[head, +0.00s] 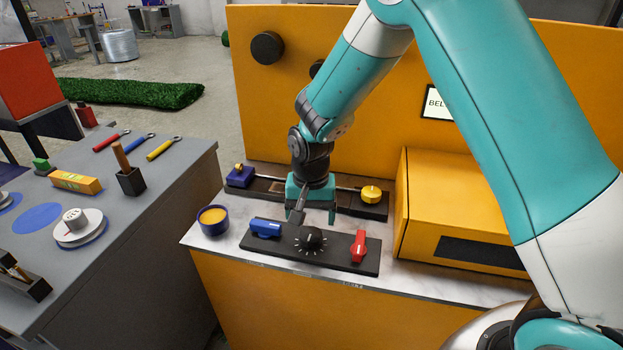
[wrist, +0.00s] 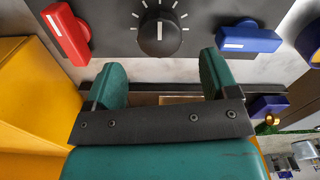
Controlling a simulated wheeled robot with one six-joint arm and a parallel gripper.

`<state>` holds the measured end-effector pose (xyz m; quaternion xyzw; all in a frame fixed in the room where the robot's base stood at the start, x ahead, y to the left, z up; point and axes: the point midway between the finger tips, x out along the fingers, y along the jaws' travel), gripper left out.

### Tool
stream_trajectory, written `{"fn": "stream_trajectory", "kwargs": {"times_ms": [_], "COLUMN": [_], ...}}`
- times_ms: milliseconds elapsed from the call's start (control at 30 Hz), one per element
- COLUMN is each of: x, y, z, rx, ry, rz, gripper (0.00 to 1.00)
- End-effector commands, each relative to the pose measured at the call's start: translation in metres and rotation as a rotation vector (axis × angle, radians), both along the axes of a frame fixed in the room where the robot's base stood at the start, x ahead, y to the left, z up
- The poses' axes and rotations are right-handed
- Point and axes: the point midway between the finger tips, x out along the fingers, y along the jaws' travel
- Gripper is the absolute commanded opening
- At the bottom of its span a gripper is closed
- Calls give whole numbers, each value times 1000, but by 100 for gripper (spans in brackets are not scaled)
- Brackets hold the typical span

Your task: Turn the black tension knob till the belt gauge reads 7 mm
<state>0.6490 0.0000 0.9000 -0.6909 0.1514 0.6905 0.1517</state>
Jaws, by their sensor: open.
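The black tension knob (head: 311,238) sits in the middle of a dark panel (head: 340,259), with white tick marks around it. In the wrist view the knob (wrist: 160,34) carries a white pointer line, upright in that picture. My gripper (head: 311,212) is above and just behind the panel, pointing down. In the wrist view its two green fingers (wrist: 168,82) are apart with nothing between them, and the knob lies beyond their tips, not touched. A display (head: 437,103) on the yellow back wall shows "BEL"; my arm hides the rest, so no gauge reading shows.
A blue handle (head: 266,227) is left of the knob and a red handle (head: 358,246) is right of it. A blue cup (head: 213,220) stands at the left edge. A yellow box (head: 455,212) closes off the right. A rail (head: 345,190) runs behind my gripper.

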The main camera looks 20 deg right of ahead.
Motion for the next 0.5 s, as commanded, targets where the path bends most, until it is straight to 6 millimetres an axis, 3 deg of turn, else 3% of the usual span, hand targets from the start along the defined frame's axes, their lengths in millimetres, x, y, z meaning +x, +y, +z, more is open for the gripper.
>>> {"fn": "stream_trajectory", "kwargs": {"times_ms": [100,300,500], "x": [1,0,0], "y": [0,0,0], "z": [33,80,109], "rx": [2,1,0], "ry": [-6,-4,-1], "rz": [0,0,0], "gripper": [80,80,80]}}
